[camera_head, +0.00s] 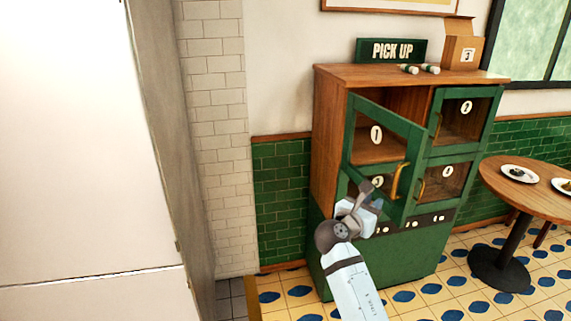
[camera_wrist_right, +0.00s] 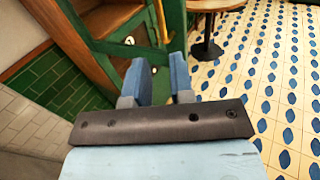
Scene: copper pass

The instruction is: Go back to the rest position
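My right gripper (camera_head: 366,192) is in front of the green and wood pick-up cabinet (camera_head: 325,140), near the lower edge of its open door number 1 (camera_head: 385,113). In the right wrist view its two blue fingers (camera_wrist_right: 160,75) stand apart with nothing between them. The gripper looks clear of the brass handle (camera_head: 398,180), but I cannot tell the exact distance to the door. My left gripper is not in view.
Doors 2 (camera_head: 466,107) and 4 (camera_head: 447,171) are shut. A round table (camera_head: 532,192) with plates stands at right. A pale wall or panel (camera_head: 80,150) fills the left. Tiled floor shows in front.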

